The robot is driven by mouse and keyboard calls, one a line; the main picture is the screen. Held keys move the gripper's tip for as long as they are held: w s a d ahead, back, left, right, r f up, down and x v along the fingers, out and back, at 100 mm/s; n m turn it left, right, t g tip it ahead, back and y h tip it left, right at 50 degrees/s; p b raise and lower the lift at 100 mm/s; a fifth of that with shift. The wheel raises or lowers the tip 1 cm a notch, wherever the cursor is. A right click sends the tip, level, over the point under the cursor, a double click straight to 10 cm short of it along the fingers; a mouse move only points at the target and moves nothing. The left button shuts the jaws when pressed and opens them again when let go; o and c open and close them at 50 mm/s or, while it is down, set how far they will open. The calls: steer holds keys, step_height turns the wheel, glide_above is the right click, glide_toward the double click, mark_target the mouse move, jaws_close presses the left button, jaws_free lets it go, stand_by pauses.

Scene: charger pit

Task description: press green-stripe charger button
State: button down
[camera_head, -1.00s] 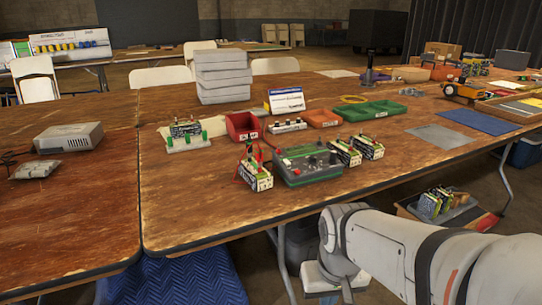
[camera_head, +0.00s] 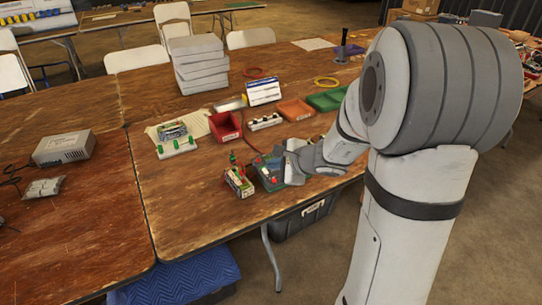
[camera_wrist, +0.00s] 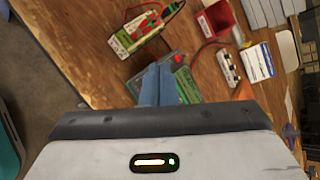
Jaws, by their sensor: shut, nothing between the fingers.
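The green charger box (camera_head: 268,173) sits near the table's front edge, with its right part hidden behind my arm. In the wrist view the charger (camera_wrist: 187,87) shows beside and behind my fingers, with a red spot (camera_wrist: 177,58) on its top face. My gripper's shut, empty blue-grey fingers (camera_wrist: 158,72) reach over the charger; I cannot tell whether they touch it. No single green-striped button can be made out. A battery pack (camera_head: 238,181) with clips stands left of the charger; the pack also shows in the wrist view (camera_wrist: 127,38).
A red bin (camera_head: 226,126), a switch strip (camera_head: 264,123), a blue-white box (camera_head: 264,91), an orange tray (camera_head: 295,109) and a green tray (camera_head: 327,99) stand behind the charger. A small stand with green posts (camera_head: 177,147) is to the left. The table's left front is clear.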

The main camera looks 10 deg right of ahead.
mark_target(274, 180)
steer(key=shift+w+d+r+m+t+h+p, duration=0.25)
steer(key=shift+w+d+r+m, duration=0.1)
steer(key=shift+w+d+m, duration=0.25)
steer(key=shift+w+d+r+m+t+h+p, duration=0.2)
steer(key=shift+w+d+r+m+t+h, duration=0.1)
steer(key=shift+w+d+m, duration=0.25)
steer(key=shift+s+d+f, duration=0.1)
steer(key=f+b, duration=0.2)
steer(key=w+f+b, duration=0.1)
steer(key=f+b, duration=0.1)
steer(key=f, duration=0.1)
steer(key=f+b, duration=0.2)
steer(key=shift+w+a+f, duration=0.2)
steer(key=shift+f, duration=0.2)
steer(key=shift+w+f+b, duration=0.1)
steer(key=shift+f+b, duration=0.25)
steer(key=shift+b, duration=0.2)
steer(key=shift+f+b, duration=0.2)
steer(key=shift+b, duration=0.1)
stand_by(0.5)
steer(key=shift+w+f+b, duration=0.1)
steer(key=shift+f+b, duration=0.1)
steer(key=shift+b, duration=0.25)
